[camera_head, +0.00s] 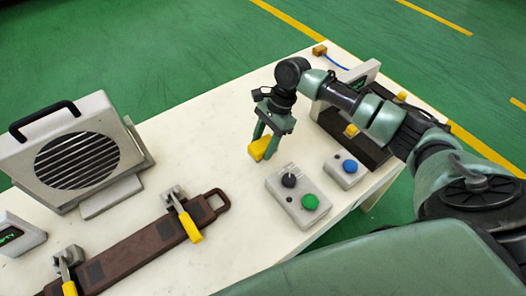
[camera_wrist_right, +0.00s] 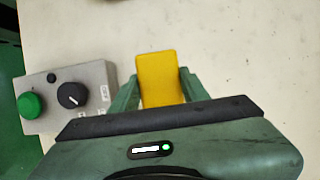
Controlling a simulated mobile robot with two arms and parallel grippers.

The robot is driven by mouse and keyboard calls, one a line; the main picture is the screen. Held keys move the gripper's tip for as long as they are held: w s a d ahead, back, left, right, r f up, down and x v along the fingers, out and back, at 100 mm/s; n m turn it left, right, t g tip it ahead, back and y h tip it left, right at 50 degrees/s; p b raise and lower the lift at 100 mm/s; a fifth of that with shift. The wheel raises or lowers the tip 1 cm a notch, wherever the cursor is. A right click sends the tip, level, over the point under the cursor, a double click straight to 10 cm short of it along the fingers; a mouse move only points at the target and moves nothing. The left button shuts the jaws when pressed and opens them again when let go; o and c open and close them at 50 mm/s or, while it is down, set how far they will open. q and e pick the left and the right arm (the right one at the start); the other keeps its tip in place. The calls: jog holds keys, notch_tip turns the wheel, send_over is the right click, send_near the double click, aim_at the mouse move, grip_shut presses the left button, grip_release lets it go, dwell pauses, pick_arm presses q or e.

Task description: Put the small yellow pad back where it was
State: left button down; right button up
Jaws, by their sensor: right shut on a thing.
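The small yellow pad (camera_head: 260,147) is between the fingers of my right gripper (camera_head: 264,139) in the head view. In the right wrist view the yellow pad (camera_wrist_right: 158,78) sticks out past the fingertips of the right gripper (camera_wrist_right: 160,88), which is shut on it. The pad is over the bare white table (camera_head: 240,190); I cannot tell whether it touches the surface. My left gripper is not in view.
A control box (camera_head: 299,196) with a black knob and green button stands near the right gripper. A smaller box (camera_head: 345,170) with a blue button is beside it. A grilled grey unit (camera_head: 75,158) and a brown bar (camera_head: 140,248) with yellow-handled clamps are at left.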

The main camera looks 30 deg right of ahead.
aim_at(263, 153)
jog(key=shift+f, duration=1.9)
jog(key=o, duration=1.3)
jog(key=shift+f, duration=0.15)
jog(key=b+v, duration=0.1)
jog(key=v, duration=1.1)
